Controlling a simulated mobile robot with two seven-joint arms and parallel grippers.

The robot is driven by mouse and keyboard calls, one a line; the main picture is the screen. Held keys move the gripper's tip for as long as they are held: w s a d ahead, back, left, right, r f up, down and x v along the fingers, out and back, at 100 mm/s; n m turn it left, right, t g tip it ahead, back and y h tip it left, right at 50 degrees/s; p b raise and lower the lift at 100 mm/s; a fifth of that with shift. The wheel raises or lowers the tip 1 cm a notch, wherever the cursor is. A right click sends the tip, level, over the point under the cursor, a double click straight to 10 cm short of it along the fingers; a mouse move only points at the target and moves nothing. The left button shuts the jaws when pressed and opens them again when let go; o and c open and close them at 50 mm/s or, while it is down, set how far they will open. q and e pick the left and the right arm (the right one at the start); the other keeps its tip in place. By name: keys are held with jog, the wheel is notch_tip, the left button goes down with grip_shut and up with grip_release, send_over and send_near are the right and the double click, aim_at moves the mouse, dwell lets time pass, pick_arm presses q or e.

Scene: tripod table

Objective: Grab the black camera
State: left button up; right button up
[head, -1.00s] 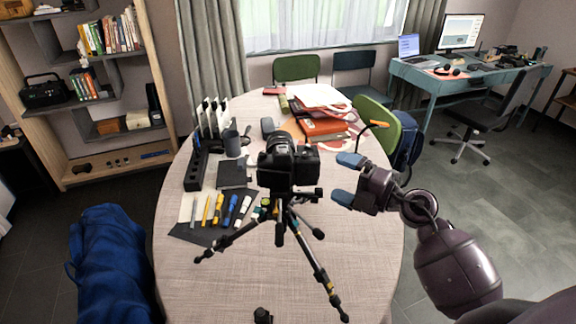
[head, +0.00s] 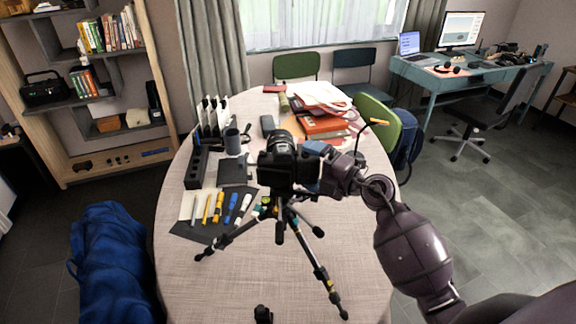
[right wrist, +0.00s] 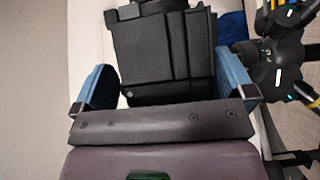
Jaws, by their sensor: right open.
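The black camera (head: 278,164) sits upright on top of a black tripod (head: 281,222) on the table, in the middle of the head view. My right gripper (head: 312,166) is at the camera's right side. In the right wrist view the camera (right wrist: 165,55) fills the space between the two blue fingers of my right gripper (right wrist: 165,88). The fingers stand on either side of the camera body and are open. A gap shows beside the left finger; the right finger is very close to the body, and contact cannot be told. My left gripper is not in view.
The table (head: 215,285) holds pens and markers (head: 222,208), a black organizer (head: 197,165), a dark cup (head: 232,140) and books (head: 322,125) behind the camera. The tripod's legs spread widely; its head (right wrist: 278,50) shows at right in the right wrist view. The front table area is mostly clear.

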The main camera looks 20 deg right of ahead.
jog(key=c, duration=0.9)
jog(key=shift+r, duration=0.15)
jog(key=shift+c, duration=0.8)
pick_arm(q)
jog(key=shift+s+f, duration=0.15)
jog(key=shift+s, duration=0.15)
